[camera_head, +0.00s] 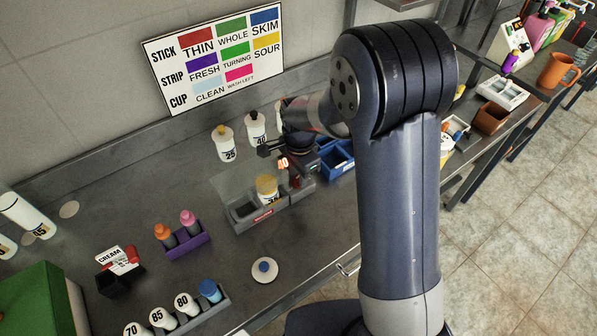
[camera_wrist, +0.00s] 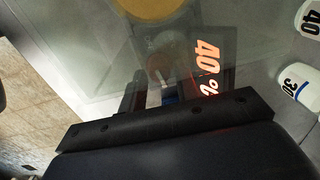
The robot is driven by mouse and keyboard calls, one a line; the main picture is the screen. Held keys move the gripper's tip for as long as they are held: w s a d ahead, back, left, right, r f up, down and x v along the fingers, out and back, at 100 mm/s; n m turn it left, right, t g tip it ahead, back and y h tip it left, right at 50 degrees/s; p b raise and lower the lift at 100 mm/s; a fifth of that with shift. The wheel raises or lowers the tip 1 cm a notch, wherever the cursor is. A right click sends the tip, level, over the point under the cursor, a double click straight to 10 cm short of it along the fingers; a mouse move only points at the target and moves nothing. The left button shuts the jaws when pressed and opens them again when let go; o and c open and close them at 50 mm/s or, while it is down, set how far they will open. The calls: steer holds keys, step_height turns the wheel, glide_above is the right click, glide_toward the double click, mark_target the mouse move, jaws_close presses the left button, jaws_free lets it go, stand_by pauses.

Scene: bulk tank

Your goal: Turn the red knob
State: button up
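A grey water-bath unit (camera_head: 242,213) on the bench has a lit red display (camera_head: 283,163), which reads 40 °C in the wrist view (camera_wrist: 207,68). A small round reddish knob (camera_wrist: 159,70) shows faintly beside the display in the wrist view, just beyond my fingertips. In the head view the knob is hard to make out near the display. My gripper (camera_wrist: 158,96) appears open, with dark fingers apart and the knob beyond the gap. I cannot tell whether they touch it. In the head view my gripper (camera_head: 280,149) is over the unit's back right, partly hidden by my arm.
A yellow-capped bottle (camera_head: 267,188) stands in the unit. Bottles marked 25 (camera_head: 225,144) and 40 (camera_head: 256,129) stand behind it. A blue tray (camera_head: 337,158) is close on the right. A purple rack (camera_head: 188,243) stands to the left. A sign (camera_head: 214,58) leans on the wall.

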steer(key=shift+f, duration=0.15)
jaws_close()
steer(key=shift+f+m+b, duration=0.1)
steer(key=shift+m+b, duration=0.25)
steer(key=shift+m, duration=0.75)
jaws_free()
steer(key=shift+r, duration=0.2)
